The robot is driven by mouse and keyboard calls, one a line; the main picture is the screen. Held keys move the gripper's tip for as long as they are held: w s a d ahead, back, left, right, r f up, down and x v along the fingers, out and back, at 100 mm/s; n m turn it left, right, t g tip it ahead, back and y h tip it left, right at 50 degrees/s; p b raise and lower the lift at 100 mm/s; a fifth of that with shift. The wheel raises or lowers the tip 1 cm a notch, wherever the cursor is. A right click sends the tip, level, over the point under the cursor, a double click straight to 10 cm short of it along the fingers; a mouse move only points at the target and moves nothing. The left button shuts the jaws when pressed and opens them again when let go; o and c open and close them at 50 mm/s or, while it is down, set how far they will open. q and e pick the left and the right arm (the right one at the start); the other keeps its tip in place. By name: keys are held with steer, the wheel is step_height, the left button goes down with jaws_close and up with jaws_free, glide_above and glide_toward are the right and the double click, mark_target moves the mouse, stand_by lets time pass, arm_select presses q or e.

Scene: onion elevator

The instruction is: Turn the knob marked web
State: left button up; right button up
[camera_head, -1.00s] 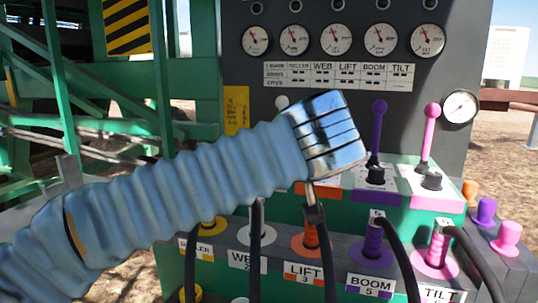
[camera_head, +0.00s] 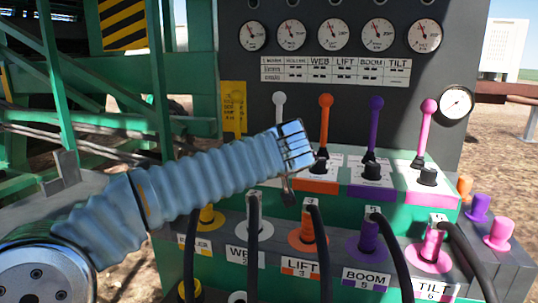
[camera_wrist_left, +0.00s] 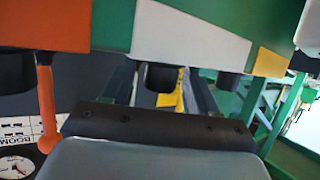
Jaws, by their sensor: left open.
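The web station is the white one, with a white lever (camera_head: 280,108) standing behind my sleeved left arm and a WEB label (camera_head: 245,257) low on the front. In the head view the web knob is hidden behind my arm. In the left wrist view, which looks upside down, a black knob (camera_wrist_left: 160,77) sits at the white panel (camera_wrist_left: 190,35), just beyond the dark edge of my gripper. My left gripper (camera_head: 288,198) is small and partly hidden below the wrist, in front of the white and orange panels. It is open, with nothing seen in it.
Black knobs stand on the orange (camera_head: 320,164), purple (camera_head: 372,170) and pink (camera_head: 427,176) panels to the right. Orange (camera_head: 325,118), purple (camera_head: 375,120) and pink (camera_head: 428,118) levers rise behind them. Black hoses (camera_head: 320,240) loop from the lower couplings.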

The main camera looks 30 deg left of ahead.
arm_select(q)
steer(key=c, duration=1)
steer(key=shift+o, duration=0.2)
